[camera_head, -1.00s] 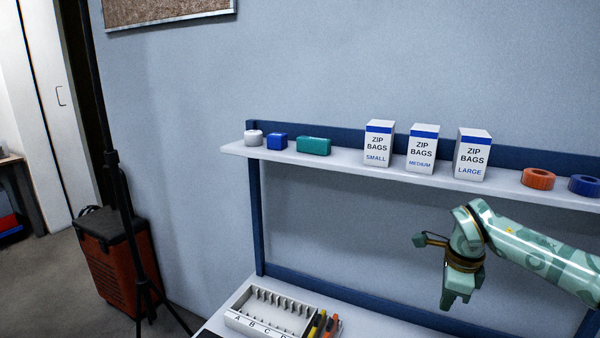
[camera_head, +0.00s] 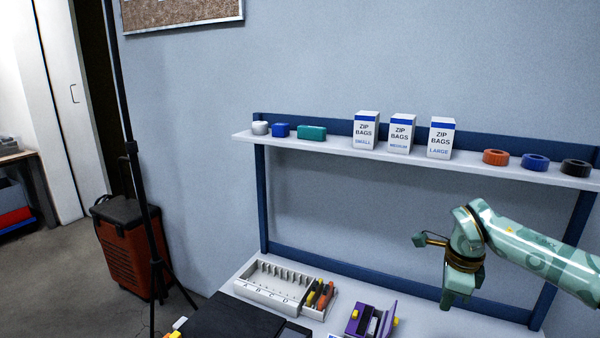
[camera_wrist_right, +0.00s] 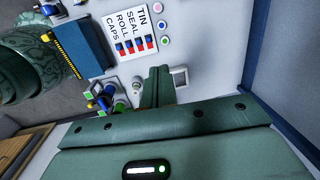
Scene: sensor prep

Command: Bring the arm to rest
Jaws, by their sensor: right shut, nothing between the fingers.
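My right arm comes in from the right in the head view, in front of the shelf frame. My right gripper (camera_head: 448,300) hangs downward above the right part of the bench, shut and empty. In the right wrist view its closed fingers (camera_wrist_right: 160,84) point toward the white bench top, apart from the things on it. My left gripper is not in view.
A shelf (camera_head: 330,150) holds zip bag boxes (camera_head: 402,133), small containers and tape rolls. Below stand a lettered rack (camera_head: 272,287), pens and a purple device (camera_head: 366,320). A label card (camera_wrist_right: 130,35) and small coloured items (camera_wrist_right: 105,96) lie on the bench.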

